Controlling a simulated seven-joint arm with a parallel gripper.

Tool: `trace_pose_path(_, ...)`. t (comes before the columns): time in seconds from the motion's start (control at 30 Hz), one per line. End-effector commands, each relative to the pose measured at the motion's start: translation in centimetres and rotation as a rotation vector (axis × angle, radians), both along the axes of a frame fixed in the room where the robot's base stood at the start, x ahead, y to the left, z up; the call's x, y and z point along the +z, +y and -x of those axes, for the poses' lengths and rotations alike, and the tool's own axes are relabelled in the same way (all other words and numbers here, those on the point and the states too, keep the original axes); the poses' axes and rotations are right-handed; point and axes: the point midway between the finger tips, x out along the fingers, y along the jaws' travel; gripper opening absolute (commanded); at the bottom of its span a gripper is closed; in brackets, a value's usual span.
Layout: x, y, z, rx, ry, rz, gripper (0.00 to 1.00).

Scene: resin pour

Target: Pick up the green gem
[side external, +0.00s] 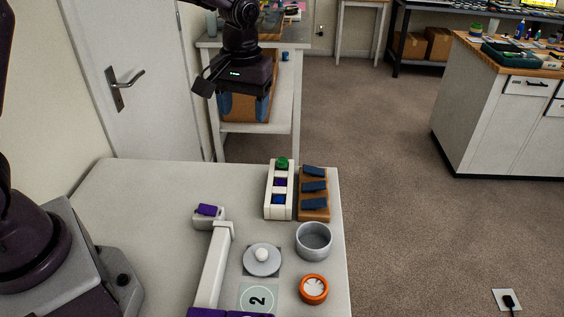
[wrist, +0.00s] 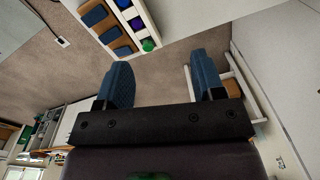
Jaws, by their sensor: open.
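The green gem (side external: 283,162) sits at the far end of a white slotted rack (side external: 267,200) on the table. The rack also holds a purple and a blue gem. In the wrist view the green gem (wrist: 148,45) shows near the top, just beyond and between my fingertips. My gripper (side external: 242,98) is open and empty, raised above and to the left of the rack in the side external view. Its two blue fingers also show spread apart in the wrist view (wrist: 162,68).
A brown rack with blue pieces (side external: 314,208) stands right beside the white rack. A grey bowl (side external: 313,241), an orange-rimmed dish (side external: 313,289), a round grey piece with a white ball (side external: 262,259) and a white bar-like fixture (side external: 214,265) are nearer. The table's far-left area is clear.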

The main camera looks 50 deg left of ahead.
Motion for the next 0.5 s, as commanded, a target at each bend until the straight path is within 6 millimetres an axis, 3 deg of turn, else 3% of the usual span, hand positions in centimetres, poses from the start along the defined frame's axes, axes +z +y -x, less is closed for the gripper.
trace_pose_path(0.1,-3.8,0.2,-3.6,0.198,0.033,-0.029,0.62)
trace_pose_path(0.27,-7.5,0.5,-7.7,0.506,0.020,-0.071,0.62)
trace_pose_path(0.37,-7.7,0.6,-9.7,0.687,-0.023,-0.079,0.62)
trace_pose_path(0.5,-6.1,0.7,-11.2,0.881,-0.082,-0.065,0.62)
